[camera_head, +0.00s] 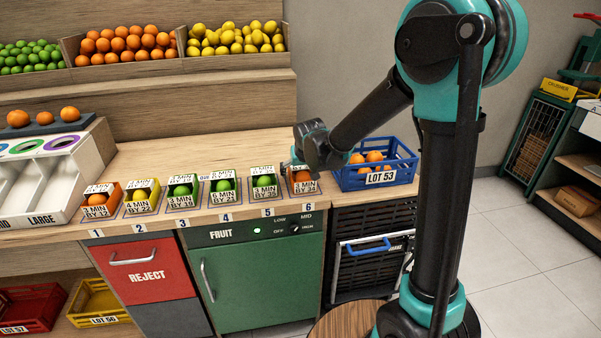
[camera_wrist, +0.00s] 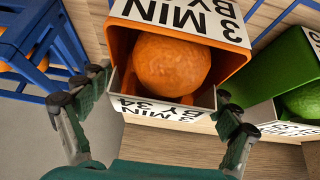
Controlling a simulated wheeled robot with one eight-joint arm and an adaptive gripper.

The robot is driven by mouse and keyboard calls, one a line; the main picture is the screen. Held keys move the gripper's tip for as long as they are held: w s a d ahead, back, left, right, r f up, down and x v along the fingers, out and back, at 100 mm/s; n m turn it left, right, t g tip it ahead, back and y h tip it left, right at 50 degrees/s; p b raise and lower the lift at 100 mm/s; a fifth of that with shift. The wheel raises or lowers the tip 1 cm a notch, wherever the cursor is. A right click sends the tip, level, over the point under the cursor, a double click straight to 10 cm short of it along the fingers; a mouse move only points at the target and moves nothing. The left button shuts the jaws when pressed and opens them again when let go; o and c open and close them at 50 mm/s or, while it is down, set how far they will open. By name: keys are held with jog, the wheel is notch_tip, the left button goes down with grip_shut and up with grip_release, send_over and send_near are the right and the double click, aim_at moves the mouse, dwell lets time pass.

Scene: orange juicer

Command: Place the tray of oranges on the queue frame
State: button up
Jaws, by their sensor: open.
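An orange tray (camera_head: 303,182) with one orange stands on the counter above number 6. In the wrist view this tray (camera_wrist: 222,58) holds a single orange (camera_wrist: 172,65) and carries white labels reading "3 MIN". My gripper (camera_head: 303,160) is at this tray, partly hiding it. In the wrist view my gripper (camera_wrist: 160,95) is open, one finger on each side of the tray's near end; contact cannot be told. A second orange tray (camera_head: 98,201) with an orange stands above number 1. Thin blue outlines (camera_head: 180,208) mark the counter around the trays; which is the queue frame is unclear.
A green tray (camera_wrist: 290,75) is close on the right in the wrist view. Yellow and green trays (camera_head: 181,190) fill the row between the orange ones. A blue crate (camera_head: 372,180) of oranges, "LOT 53", stands right of my gripper. The counter behind the row is clear.

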aim_at(305, 173)
jog(key=v, duration=1.2)
jog(key=shift+r, duration=0.2)
jog(key=s+d+f+m+g+h, duration=0.1)
jog(key=s+d+f, duration=0.7)
jog(key=s+d, duration=0.2)
jog(key=s+d+f+m+g, duration=0.1)
jog(key=s+d+f+m, duration=0.1)
jog(key=s+d+f, duration=0.6)
jog(key=s+d, duration=0.3)
jog(key=d, duration=0.3)
jog(key=shift+h, duration=0.4)
jog(key=shift+d, duration=0.1)
